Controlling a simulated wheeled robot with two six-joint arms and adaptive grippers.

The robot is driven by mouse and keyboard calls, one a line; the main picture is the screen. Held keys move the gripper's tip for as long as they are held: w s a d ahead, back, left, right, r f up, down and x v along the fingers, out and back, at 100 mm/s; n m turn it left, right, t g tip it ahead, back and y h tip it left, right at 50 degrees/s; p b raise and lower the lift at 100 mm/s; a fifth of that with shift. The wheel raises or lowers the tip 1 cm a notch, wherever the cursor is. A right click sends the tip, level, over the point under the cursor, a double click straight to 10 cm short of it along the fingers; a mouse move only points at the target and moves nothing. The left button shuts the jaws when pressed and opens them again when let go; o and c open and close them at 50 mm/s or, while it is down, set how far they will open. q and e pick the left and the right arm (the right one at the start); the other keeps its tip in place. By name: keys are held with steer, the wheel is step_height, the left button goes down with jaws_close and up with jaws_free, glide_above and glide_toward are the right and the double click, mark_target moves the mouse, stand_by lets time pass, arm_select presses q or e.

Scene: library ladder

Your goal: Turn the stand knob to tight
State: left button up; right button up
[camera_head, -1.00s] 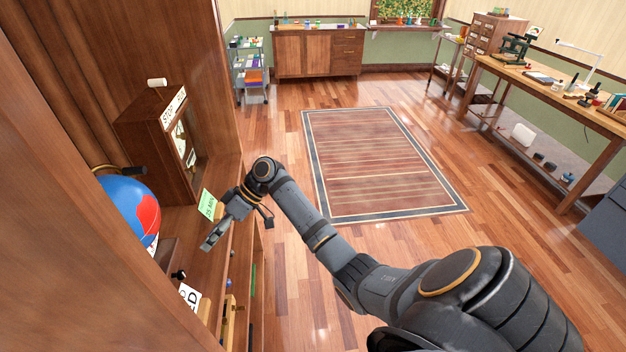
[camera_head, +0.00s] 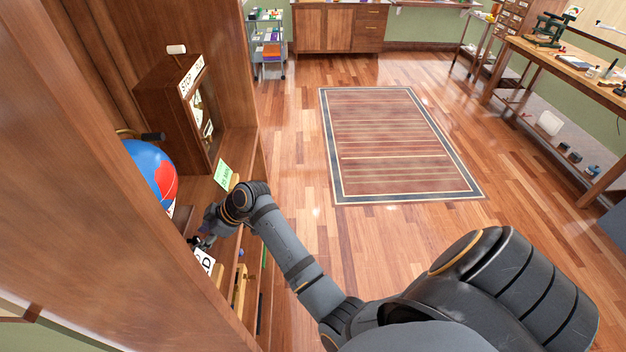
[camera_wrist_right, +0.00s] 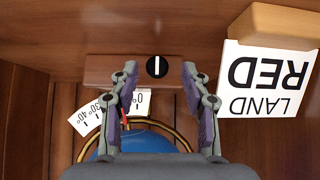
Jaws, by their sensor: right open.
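The stand knob (camera_wrist_right: 157,67) is a small round black knob with a white line on it, on the front of a brown wooden stand block (camera_wrist_right: 105,70) in the right wrist view. The white line runs up and down in that view. My right gripper (camera_wrist_right: 159,80) is open, with one finger on either side of the knob and a gap on both sides. In the head view my right gripper (camera_head: 203,240) is small at the shelf, beside the globe, and the knob cannot be made out there. My left gripper is not in view.
The blue and red globe (camera_head: 152,170) stands on the shelf; a degree scale (camera_wrist_right: 90,112) shows below the block. A "LAND RED" card (camera_wrist_right: 268,80) leans on a wooden holder right of the gripper. A wooden box (camera_head: 165,110) and green card (camera_head: 223,174) are farther back.

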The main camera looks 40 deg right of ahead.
steer(key=d+b+v, duration=0.1)
steer(key=v, duration=0.7)
steer(key=s+d+f+m+g+h, duration=0.1)
steer(key=s+d+f+m+h, duration=0.2)
steer(key=s+d+f, duration=0.3)
steer(key=s+d+f+m+h, duration=0.4)
steer(key=s+d+f+m, duration=0.2)
steer(key=s+f, duration=0.6)
step_height(320, 180, down, 3)
steer(key=shift+s+d+f+m+g+h+p, duration=0.15)
steer(key=shift+s+d+m+g+h+p, duration=0.2)
steer(key=shift+d, duration=0.5)
steer(key=shift+w, duration=0.1)
steer(key=s+d+f, duration=0.2)
steer(key=s+f, duration=0.1)
steer(key=f, duration=1)
steer(key=s+d+f+g, duration=0.1)
steer(key=s+f+g, duration=0.1)
steer(key=s+f, duration=1.6)
steer(key=s, duration=0.3)
steer(key=shift+s+d+m, duration=0.2)
steer(key=shift+d+m, duration=0.1)
steer(key=shift+m, duration=0.05)
